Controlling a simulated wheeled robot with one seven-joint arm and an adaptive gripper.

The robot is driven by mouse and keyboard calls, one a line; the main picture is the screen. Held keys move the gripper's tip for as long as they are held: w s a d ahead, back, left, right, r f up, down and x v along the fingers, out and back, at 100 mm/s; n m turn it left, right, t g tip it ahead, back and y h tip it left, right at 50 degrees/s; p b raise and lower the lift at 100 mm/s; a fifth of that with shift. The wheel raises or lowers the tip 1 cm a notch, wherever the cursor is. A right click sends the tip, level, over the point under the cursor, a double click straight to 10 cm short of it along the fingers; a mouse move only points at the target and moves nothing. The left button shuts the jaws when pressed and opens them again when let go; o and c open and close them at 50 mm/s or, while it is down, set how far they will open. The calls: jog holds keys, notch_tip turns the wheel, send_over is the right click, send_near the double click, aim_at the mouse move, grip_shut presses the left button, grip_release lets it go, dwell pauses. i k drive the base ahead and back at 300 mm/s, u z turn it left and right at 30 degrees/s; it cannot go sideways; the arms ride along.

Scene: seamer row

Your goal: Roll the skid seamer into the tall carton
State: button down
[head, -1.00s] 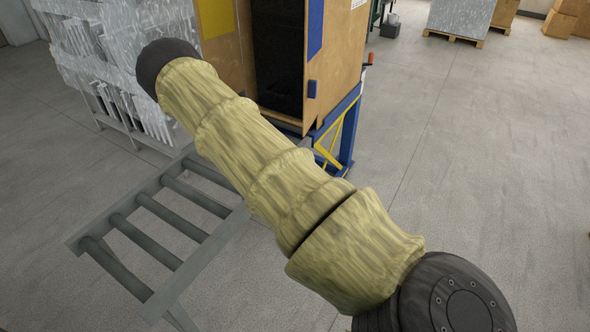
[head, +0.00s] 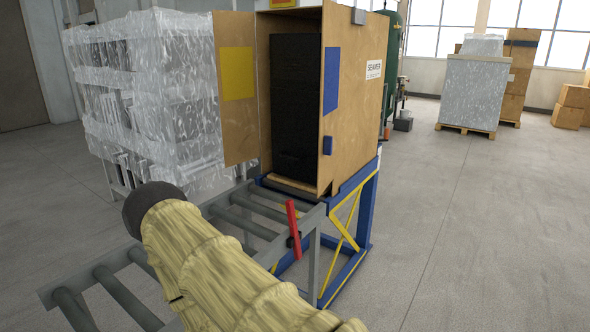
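The tall carton (head: 350,112), brown with a "SEAMER" label, stands upright with its near side open and a door flap (head: 237,135) swung out to the left. A tall black block or lining (head: 297,105) fills much of the opening; I cannot tell which. No skid seamer can be picked out for certain. A roller conveyor (head: 262,212) leads up to the carton's open side. My sleeved arm crosses the lower middle and hides part of the conveyor. My gripper is not in view.
A blue stand (head: 366,212) with yellow braces is under the carton. A red lever (head: 292,219) sticks up at the conveyor's right side. Plastic-wrapped metal goods (head: 150,90) stand left. A wrapped pallet load (head: 472,95) is at the back right. The floor at right is clear.

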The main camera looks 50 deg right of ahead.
aim_at(295, 58)
jog(key=k, duration=0.4)
jog(key=z, duration=1.95)
jog(key=i, duration=1.2)
jog(key=u, duration=1.1)
